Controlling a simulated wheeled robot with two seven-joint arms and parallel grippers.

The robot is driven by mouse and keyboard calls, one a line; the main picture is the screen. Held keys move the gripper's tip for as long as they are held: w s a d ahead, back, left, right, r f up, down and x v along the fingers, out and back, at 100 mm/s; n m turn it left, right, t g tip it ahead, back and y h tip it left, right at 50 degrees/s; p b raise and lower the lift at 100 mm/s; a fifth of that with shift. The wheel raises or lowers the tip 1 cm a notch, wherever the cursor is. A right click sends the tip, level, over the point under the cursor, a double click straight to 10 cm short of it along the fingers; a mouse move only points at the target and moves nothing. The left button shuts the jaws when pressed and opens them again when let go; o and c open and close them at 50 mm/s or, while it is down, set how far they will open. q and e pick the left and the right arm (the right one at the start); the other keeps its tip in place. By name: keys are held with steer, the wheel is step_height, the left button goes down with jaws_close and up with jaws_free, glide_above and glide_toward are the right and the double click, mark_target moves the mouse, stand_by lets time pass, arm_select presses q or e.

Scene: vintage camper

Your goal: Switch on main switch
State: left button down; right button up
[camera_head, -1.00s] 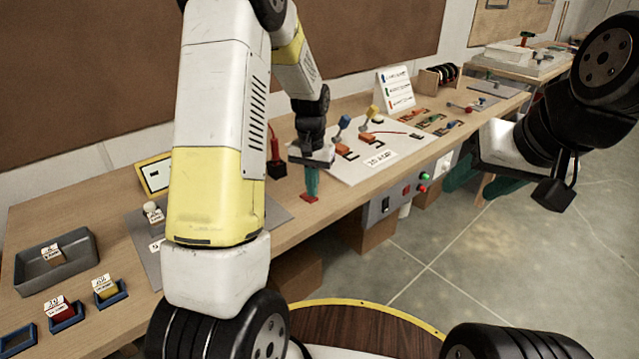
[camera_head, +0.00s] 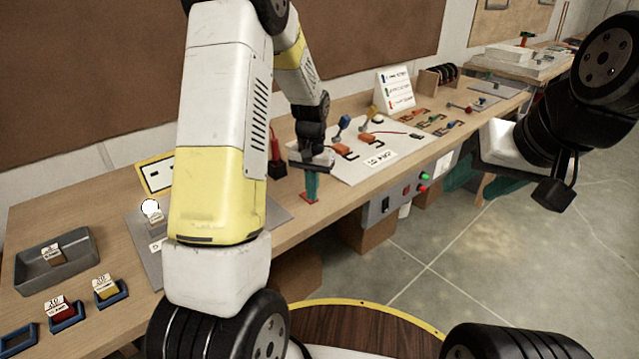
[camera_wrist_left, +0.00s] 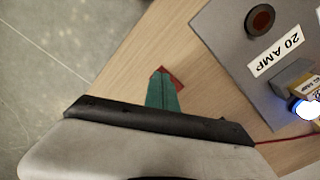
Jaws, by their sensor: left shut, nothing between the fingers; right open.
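A small red piece (camera_head: 309,199) lies at the bench's front edge; I cannot tell for sure that it is the main switch. My left gripper (camera_head: 311,186) is shut and empty, its green fingers pointing down at this piece. In the left wrist view the green fingers (camera_wrist_left: 162,92) overlap the red piece (camera_wrist_left: 174,75), hiding part of it; contact is unclear. A grey control box (camera_head: 395,197) on the bench front carries a dark switch and green and red buttons. My right gripper (camera_head: 470,172) is open at the right, away from the bench parts, partly hidden by its arm.
A round lamp (camera_head: 150,207) glows white on a grey plate; it also shows in the left wrist view (camera_wrist_left: 304,108). A yellow-framed meter (camera_head: 157,176), a grey tray (camera_head: 55,277) and a white board (camera_head: 366,163) with orange-handled parts occupy the bench.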

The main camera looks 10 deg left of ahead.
arm_select(q)
steer(key=shift+r, duration=3.45)
steer(key=s+r+t+h, duration=0.1)
steer(key=s+r+t, duration=0.2)
steer(key=s+r, duration=0.8)
steer(key=s+d+r+t, duration=0.1)
steer(key=s+r, duration=0.1)
steer(key=s, duration=0.4)
steer(key=s+d+r+n+t+h, duration=0.1)
steer(key=s+r+t, duration=0.1)
steer(key=s, duration=0.5)
steer(key=shift+s+r, duration=0.15)
steer(key=shift+r, duration=0.6)
